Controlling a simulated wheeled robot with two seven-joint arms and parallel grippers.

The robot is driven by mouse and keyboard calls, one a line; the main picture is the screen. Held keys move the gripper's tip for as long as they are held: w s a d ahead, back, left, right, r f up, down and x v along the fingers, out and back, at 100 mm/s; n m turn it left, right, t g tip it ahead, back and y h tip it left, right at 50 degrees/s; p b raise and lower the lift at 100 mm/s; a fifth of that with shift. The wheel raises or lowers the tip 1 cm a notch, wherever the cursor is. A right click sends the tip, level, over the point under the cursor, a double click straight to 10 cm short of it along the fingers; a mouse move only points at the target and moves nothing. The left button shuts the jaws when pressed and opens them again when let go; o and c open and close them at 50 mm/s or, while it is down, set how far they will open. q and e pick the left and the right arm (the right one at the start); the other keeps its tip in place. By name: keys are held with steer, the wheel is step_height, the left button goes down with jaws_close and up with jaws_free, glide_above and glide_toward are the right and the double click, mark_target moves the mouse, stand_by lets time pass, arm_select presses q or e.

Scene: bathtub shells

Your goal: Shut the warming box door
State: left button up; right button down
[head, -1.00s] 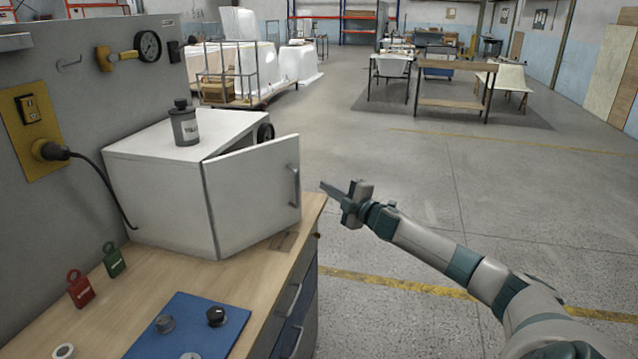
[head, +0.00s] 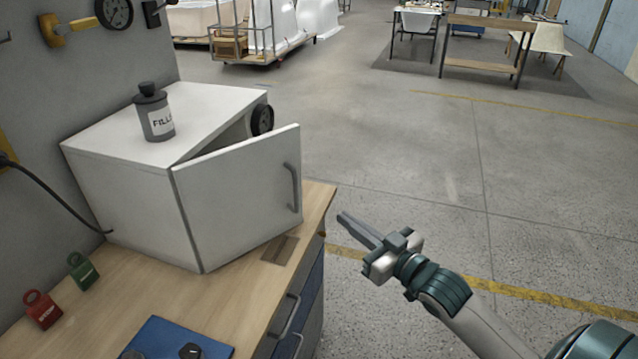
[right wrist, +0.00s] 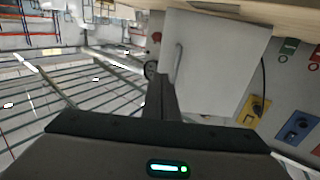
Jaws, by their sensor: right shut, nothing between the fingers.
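The warming box (head: 120,195) is a white box on the wooden workbench at the left in the head view. Its door (head: 240,195) is hinged at the near left edge and stands partly open, with a dark gap along its top. A grey bar handle (head: 292,186) is on the door's right side. The door also shows in the right wrist view (right wrist: 215,65). My right gripper (head: 344,217) is shut and empty, right of the door and apart from it, beyond the bench edge. My left gripper is not in view.
A grey filler bottle (head: 155,115) stands on the box. The floor right of the bench is clear.

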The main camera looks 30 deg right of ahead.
steer(key=shift+s+a+r, duration=0.1)
steer(key=shift+s+r, duration=0.05)
steer(key=p, duration=0.5)
glide_toward(301, 185)
steer(key=w, duration=0.3)
steer(key=w+a, duration=0.1)
steer(key=w, duration=0.1)
steer(key=shift+w+r, duration=0.15)
steer(key=shift+w, duration=0.1)
steer(key=shift+w+a, duration=0.1)
steer(key=shift+w, duration=0.3)
steer(key=shift+w, duration=0.2)
